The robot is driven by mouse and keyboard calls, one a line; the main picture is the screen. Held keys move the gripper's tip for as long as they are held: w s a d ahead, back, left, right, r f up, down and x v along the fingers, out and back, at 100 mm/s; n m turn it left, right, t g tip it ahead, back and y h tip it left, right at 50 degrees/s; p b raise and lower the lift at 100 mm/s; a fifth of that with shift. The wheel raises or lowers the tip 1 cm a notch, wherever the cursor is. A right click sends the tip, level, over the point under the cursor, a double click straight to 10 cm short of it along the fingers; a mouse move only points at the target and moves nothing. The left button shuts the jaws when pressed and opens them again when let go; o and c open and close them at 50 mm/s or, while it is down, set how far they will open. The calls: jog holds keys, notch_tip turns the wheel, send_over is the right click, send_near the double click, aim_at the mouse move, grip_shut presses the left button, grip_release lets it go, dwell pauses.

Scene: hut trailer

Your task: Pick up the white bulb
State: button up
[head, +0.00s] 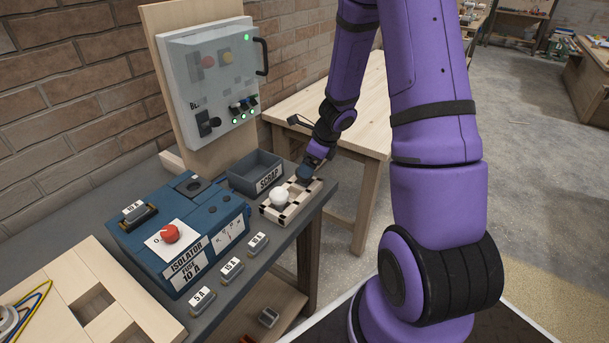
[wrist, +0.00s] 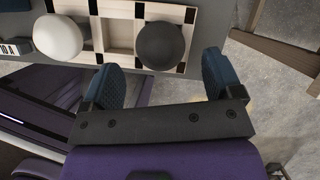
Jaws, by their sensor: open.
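The white bulb (head: 280,197) sits in the left compartment of a small light wooden tray with dark corner patches (head: 289,216), near the bench's right end. In the wrist view the white bulb (wrist: 58,37) is at the upper left, outside my left finger. A dark round bulb (wrist: 160,43) sits in another compartment of the same tray, ahead of the gap between my fingers. My gripper (wrist: 161,68) is open and empty, with its fingers apart. In the head view my gripper (head: 309,174) is at the tray's far right end, beside the white bulb and not touching it.
A SCRAP bin (head: 257,172) stands behind the tray. The blue ISOLATOR box (head: 183,232) and several labelled fuses, such as the 15 A one (head: 232,270), are to the left. A control panel (head: 209,85) rises behind. A wooden table (head: 345,125) stands beyond the bench.

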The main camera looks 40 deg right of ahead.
jog(key=shift+x, duration=2.25)
jog(key=shift+w, duration=0.1)
jog(key=shift+r, duration=0.1)
jog(key=c, duration=1)
